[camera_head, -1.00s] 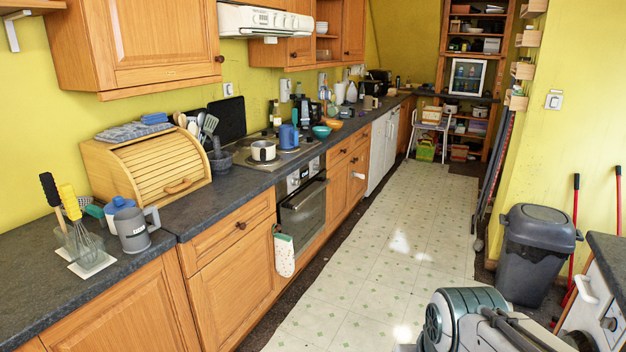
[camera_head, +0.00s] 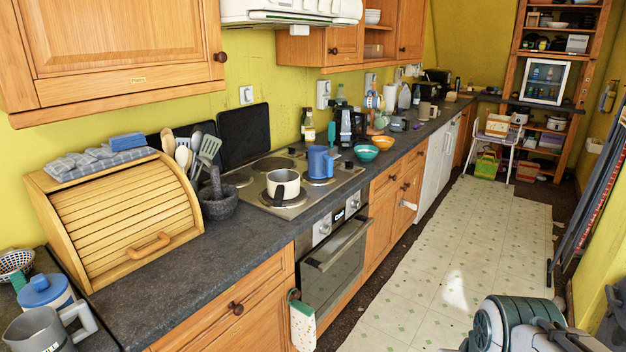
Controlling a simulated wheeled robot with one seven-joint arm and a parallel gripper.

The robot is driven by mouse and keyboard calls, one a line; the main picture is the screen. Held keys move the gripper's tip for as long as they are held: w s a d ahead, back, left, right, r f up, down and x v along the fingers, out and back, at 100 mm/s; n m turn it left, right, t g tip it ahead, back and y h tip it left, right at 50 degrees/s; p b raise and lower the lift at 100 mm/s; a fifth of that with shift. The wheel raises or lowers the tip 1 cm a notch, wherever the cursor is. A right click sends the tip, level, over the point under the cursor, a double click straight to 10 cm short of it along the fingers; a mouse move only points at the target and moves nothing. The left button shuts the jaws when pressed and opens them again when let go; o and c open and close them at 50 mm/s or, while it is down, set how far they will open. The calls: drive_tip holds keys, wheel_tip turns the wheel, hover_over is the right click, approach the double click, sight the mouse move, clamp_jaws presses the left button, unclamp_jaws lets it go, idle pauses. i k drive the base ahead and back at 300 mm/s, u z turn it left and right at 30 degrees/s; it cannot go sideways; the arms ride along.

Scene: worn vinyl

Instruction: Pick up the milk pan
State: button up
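A small cream pan (camera_head: 283,187), likely the milk pan, stands upright on the front left plate of the hob (camera_head: 262,203). Its inside looks dark, and a dark handle shows at its side. A blue jug (camera_head: 320,163) stands close to its right on the hob. Part of my arm shows at the lower right, over the floor and well away from the pan. My gripper's fingers are not in view, so I cannot see whether it is open or shut.
A wooden bread bin (camera_head: 118,225) and a dark mortar (camera_head: 217,199) stand left of the hob. Grey and blue mugs are at the lower left. An oven glove (camera_head: 302,323) hangs below the counter edge. The tiled floor (camera_head: 455,255) is clear along the cupboards.

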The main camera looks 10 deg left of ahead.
sight(282, 192)
drive_tip(key=i, duration=2.1)
drive_tip(key=u, duration=2.7)
drive_tip(key=i, duration=0.5)
drive_tip(key=z, duration=0.1)
